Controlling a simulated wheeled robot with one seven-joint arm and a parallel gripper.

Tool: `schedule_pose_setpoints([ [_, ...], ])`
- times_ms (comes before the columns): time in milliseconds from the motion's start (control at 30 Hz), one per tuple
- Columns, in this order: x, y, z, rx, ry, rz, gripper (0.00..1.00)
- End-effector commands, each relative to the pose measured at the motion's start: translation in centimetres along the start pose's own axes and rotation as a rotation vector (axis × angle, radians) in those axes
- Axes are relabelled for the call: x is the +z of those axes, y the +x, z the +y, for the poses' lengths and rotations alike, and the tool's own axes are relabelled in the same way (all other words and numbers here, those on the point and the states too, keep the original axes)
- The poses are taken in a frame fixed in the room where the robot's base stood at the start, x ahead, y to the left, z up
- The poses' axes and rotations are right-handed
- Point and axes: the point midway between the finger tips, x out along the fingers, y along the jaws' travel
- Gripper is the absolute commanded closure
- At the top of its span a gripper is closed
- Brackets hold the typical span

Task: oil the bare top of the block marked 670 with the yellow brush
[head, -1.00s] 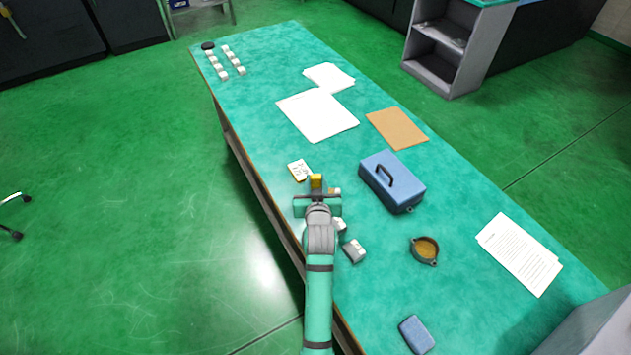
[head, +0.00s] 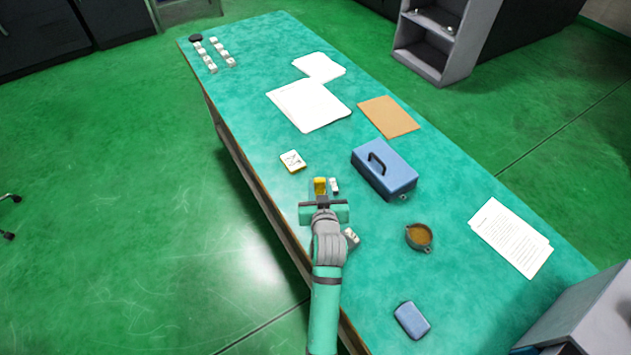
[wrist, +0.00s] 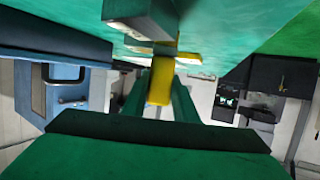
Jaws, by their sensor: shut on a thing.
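My gripper (head: 321,200) is shut on the yellow brush (head: 320,186), over the near left part of the bench. In the wrist view the brush (wrist: 160,80) sticks out between the green fingers. A small pale block (head: 334,185) stands just right of the brush. A grey block with a white face (head: 350,237) sits right of my wrist. A grey block (wrist: 140,18) shows close up at the top of the wrist view, near the brush. No number is legible, so I cannot tell which block is 670. The bristles and any contact are not clear.
A blue box with a handle (head: 384,170) stands to the right on the green bench (head: 300,215). A round pot with brown contents (head: 418,236), a blue case (head: 411,320) and papers (head: 511,238) lie further right. A white card (head: 292,160) lies beyond my gripper.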

Motion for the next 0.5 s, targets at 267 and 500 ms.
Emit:
schedule_pose_setpoints([
  [267, -0.1, -0.1, 0.0, 0.0, -0.001, 0.0, 1.0],
  [500, -0.6, 1.2, -0.7, -0.001, -0.001, 0.0, 1.0],
])
